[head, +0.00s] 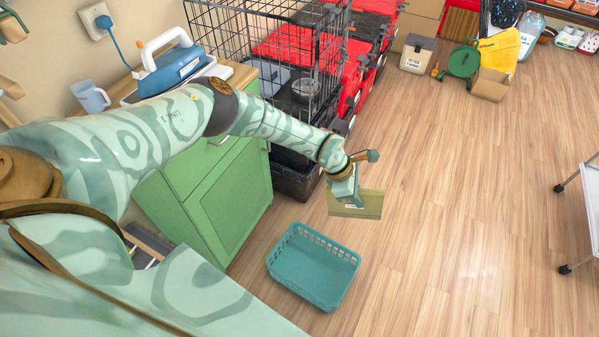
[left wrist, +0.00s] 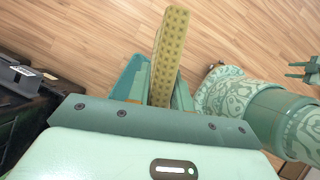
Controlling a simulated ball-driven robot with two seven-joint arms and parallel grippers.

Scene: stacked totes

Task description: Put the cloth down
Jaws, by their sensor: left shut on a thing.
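My left gripper (head: 352,196) is shut on the cloth (head: 369,207), a flat yellow-olive piece. The cloth hangs in the air above the floor, behind and to the right of the teal basket in the head view. In the left wrist view the cloth (left wrist: 172,45) stands out edge-on between the fingers of the left gripper (left wrist: 160,95), with a dotted surface. The grip itself is partly hidden by the wrist. A small pronged green part at the right edge of the left wrist view may be my right gripper (left wrist: 304,71); its opening is unclear.
An empty-looking teal basket (head: 314,268) is on the wooden floor (head: 450,230). A green cabinet (head: 228,200) and a wire cage (head: 285,60) stand left. Red totes (head: 352,85) are stacked behind. A wheeled white cart (head: 592,200) is at the right edge. The middle floor is clear.

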